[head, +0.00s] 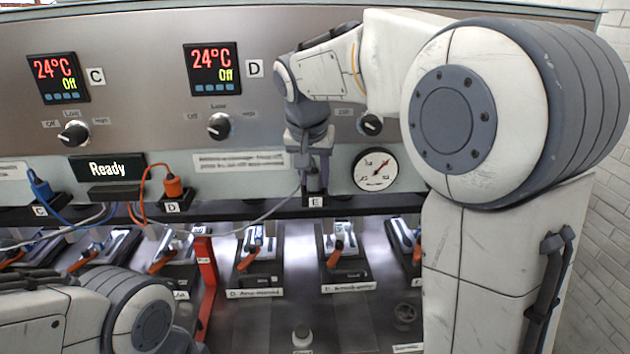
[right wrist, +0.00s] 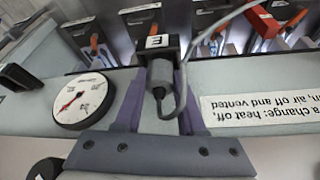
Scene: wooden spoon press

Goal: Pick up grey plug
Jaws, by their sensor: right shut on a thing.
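The grey plug (right wrist: 160,74) stands at the black socket labelled E (right wrist: 157,42), with its grey cable curling off to the side. In the right wrist view the two purple fingers of my right gripper (right wrist: 160,88) close on the plug from both sides. In the head view my right gripper (head: 315,174) points down at socket E (head: 315,200) and mostly hides the plug. I cannot tell how deep the plug sits in the socket. My left arm shows at the lower left, but its gripper is out of view.
An orange plug (head: 173,186) sits at socket D and a blue plug (head: 40,186) at socket C. A round gauge (head: 375,169) is right of my right gripper. Several clamps with orange handles (head: 249,259) line the bench below. The control panel (head: 290,30) rises behind.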

